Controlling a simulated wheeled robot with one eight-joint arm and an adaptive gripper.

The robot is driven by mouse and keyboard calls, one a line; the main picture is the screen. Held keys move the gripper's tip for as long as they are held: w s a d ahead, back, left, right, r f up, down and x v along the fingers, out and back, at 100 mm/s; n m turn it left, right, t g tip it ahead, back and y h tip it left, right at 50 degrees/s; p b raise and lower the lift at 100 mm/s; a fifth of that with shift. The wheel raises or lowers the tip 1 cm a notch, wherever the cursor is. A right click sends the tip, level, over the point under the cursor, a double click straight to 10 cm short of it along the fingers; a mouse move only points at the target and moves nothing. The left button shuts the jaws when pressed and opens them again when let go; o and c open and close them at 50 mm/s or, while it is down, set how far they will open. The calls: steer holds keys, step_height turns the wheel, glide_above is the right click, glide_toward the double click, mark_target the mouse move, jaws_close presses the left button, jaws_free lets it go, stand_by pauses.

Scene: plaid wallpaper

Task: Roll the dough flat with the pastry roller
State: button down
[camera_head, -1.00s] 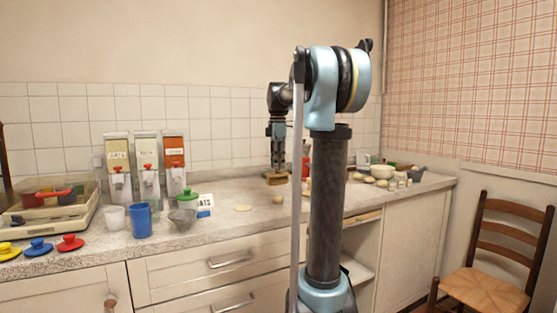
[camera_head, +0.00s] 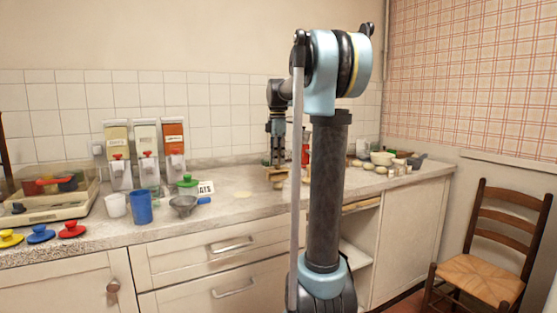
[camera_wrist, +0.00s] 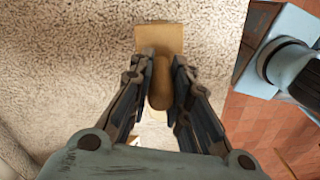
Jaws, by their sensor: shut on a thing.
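My gripper (camera_head: 277,158) is upright above the counter, left of my arm column. It is shut on the pastry roller (camera_head: 276,172), a light wooden tool. In the wrist view the fingers (camera_wrist: 161,65) clasp the roller's rounded handle (camera_wrist: 160,88), and its wooden block (camera_wrist: 158,36) shows beyond them. A small pale lump (camera_head: 278,185), probably dough, shows just under the roller; I cannot tell whether they touch.
A blue cup (camera_head: 141,207), a grey sieve (camera_head: 183,205) and several dispensers (camera_head: 146,155) stand left on the counter (camera_head: 225,210). A chair (camera_head: 490,245) stands on the floor at right.

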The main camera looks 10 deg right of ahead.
steer(key=shift+f, duration=0.35)
stand_by(0.3)
steer(key=shift+w, duration=0.15)
steer(key=shift+w+a+f, duration=0.1)
steer(key=shift+f, duration=0.1)
